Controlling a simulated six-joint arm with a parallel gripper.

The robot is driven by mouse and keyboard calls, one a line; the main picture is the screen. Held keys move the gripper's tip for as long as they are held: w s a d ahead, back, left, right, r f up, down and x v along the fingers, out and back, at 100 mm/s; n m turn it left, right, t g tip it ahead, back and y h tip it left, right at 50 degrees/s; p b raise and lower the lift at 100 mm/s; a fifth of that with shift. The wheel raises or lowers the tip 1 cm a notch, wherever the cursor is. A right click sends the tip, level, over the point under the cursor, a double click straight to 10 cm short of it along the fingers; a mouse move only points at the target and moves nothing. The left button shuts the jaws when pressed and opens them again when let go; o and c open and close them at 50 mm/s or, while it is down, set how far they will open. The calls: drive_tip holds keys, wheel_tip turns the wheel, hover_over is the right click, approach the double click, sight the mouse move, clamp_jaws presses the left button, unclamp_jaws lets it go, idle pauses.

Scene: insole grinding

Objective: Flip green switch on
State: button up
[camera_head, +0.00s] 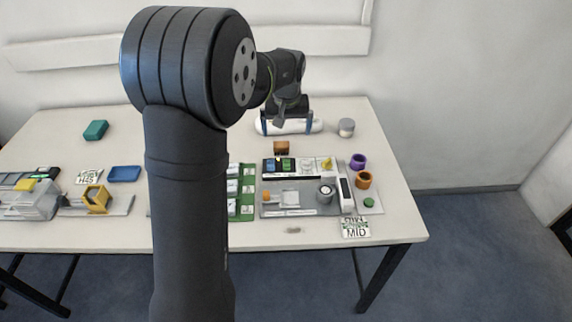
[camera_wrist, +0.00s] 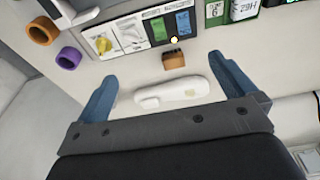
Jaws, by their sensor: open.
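The green switch (camera_head: 288,165) sits on a dark panel at the back of the grey workstation, just right of a blue switch (camera_head: 270,165). In the wrist view the green switch (camera_wrist: 158,29) is at the top, left of the blue switch (camera_wrist: 183,22). My gripper (camera_head: 287,127) is behind the panel, towards the wall. Its blue fingers are spread wide and empty in the wrist view (camera_wrist: 163,66), apart from the switches. Whether the green switch is on or off cannot be told.
A small brown block (camera_wrist: 174,59) stands between my gripper and the panel. A white elongated object (camera_wrist: 172,94) lies between the fingers in the wrist view. A yellow knob (camera_head: 327,163), a purple ring (camera_head: 358,161) and an orange ring (camera_head: 363,180) are to the right.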

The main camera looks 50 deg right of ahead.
drive_tip(key=shift+s+a+r, duration=0.1)
drive_tip(key=shift+a+r, duration=0.05)
drive_tip(key=shift+r, duration=0.75)
